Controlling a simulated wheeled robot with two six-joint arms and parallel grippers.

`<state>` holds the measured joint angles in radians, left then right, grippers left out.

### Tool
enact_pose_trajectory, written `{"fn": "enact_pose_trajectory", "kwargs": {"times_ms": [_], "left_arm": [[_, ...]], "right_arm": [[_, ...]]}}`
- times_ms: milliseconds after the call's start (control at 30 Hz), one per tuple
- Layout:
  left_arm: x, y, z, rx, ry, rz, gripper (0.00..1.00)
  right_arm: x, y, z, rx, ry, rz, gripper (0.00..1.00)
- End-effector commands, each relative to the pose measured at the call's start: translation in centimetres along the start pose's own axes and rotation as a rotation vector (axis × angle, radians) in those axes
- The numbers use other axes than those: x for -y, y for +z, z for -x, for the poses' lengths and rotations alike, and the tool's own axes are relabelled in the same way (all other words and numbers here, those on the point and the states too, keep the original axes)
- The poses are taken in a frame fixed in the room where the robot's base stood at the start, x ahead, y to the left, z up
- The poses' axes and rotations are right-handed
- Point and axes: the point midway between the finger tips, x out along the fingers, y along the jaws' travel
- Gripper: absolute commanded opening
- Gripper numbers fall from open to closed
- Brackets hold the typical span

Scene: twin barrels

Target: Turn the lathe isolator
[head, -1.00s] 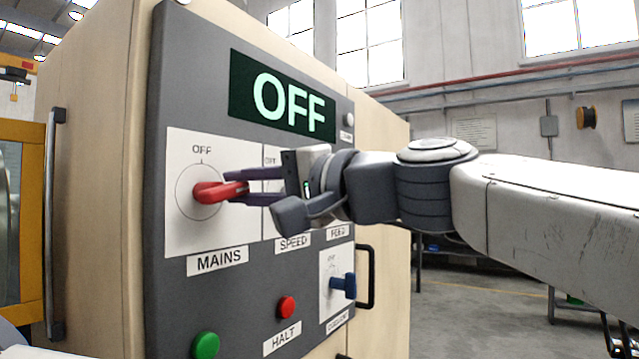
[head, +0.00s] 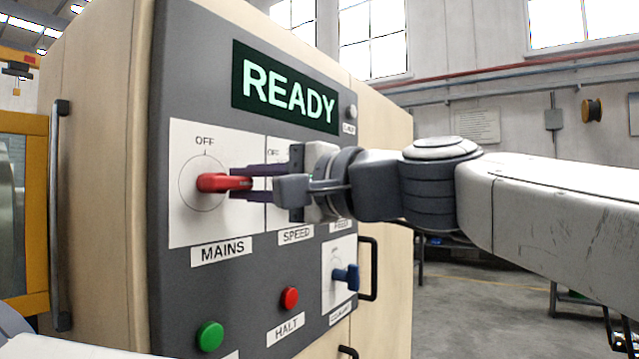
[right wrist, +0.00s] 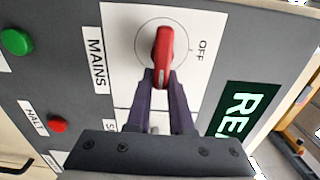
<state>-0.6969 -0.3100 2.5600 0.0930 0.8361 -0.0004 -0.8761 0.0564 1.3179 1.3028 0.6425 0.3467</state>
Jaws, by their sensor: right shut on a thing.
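The lathe's red isolator handle (head: 222,182) sits on the white MAINS plate (head: 190,225) of the grey panel. It points to the right, away from the OFF mark at the top. My right gripper (head: 250,184) reaches in from the right and is shut on the handle's outer end. In the right wrist view the red handle (right wrist: 163,55) lies between the tips of the purple fingers (right wrist: 162,85). The display (head: 288,88) above reads READY. My left gripper is not in view.
A green button (head: 210,336), a red HALT button (head: 289,298) and a blue knob (head: 347,278) are on the lower panel. A grey bar handle (head: 57,215) stands at the left by a yellow frame (head: 38,240). The floor at right is partly clear.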

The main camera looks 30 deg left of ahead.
Motion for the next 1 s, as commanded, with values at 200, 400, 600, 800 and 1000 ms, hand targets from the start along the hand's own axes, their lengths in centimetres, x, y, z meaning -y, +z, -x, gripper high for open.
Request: {"fn": "enact_pose_trajectory", "kwargs": {"times_ms": [200,400,600,800,1000], "left_arm": [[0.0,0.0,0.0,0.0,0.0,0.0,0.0],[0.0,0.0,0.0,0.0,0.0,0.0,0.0],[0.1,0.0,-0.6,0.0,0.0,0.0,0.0],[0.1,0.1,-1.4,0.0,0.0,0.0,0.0],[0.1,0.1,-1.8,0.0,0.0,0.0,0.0]], "right_arm": [[-0.1,-0.1,0.0,-0.001,0.001,-0.001,0.5],[-0.1,0.0,0.0,0.0,0.001,0.0,0.5],[-0.1,-0.1,2.1,-0.003,-0.001,0.002,0.5],[-0.1,-0.1,6.2,-0.006,-0.001,0.002,0.5],[-0.1,-0.2,9.3,-0.005,0.0,0.001,0.5]]}}
